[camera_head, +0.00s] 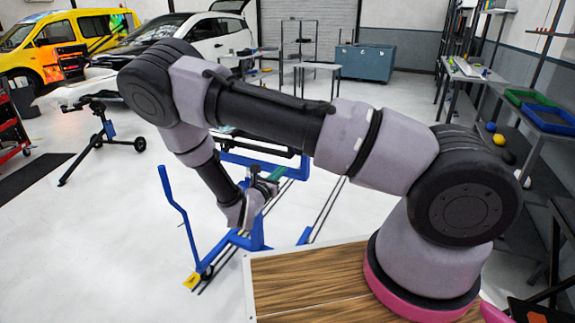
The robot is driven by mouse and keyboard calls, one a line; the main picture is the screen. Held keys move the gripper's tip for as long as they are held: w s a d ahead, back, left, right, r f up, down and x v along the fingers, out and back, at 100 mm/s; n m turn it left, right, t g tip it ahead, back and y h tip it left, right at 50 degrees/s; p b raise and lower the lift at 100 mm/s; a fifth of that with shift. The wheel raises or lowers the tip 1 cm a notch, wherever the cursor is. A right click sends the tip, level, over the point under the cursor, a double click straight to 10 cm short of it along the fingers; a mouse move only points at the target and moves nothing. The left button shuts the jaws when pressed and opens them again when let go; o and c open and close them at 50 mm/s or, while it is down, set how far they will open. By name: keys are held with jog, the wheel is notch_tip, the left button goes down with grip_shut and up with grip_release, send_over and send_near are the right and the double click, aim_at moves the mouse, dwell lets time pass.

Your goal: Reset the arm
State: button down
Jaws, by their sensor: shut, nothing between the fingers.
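My gripper (266,184) is at the end of my grey and black arm, a little left of the middle of the picture. It hangs beyond the edge of the wooden-topped platform (310,278) that carries the arm's pink base ring. The fingers are small and partly hidden, and they look shut with nothing held. The arm is bent, reaching left from its shoulder and then down. Behind the gripper stands a blue metal frame (181,214), partly covered by the arm. I cannot tell whether they touch.
A wheeled black stand (104,135) is at the left. A yellow van (60,45) and a white car (215,35) are at the back. A blue cabinet (365,63) stands by the far wall. Shelves with a blue bin (548,118) are at the right. The left floor has free room.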

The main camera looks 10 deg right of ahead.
jog(key=s+d+r+m+g+y, duration=0.1)
jog(key=s+d+r+m+g, duration=0.55)
jog(key=r+m, duration=0.35)
jog(key=s+d+r+m+g+y, duration=0.1)
jog(key=s+d+r+m+g, duration=0.45)
jog(key=r+m+g, duration=0.35)
jog(key=s+r+m+t+y, duration=0.4)
jog(key=s+r+m+y, duration=0.1)
jog(key=r, duration=0.5)
jog(key=s+a+r+m+t+y, duration=0.1)
jog(key=s+r+m+t+y, duration=0.3)
jog(key=s+r+m, duration=0.3)
notch_tip(320, 180, up, 4)
jog(key=shift+s+f+m+y, duration=0.15)
jog(key=shift+s+m+y, duration=0.2)
jog(key=shift+m+y, duration=0.55)
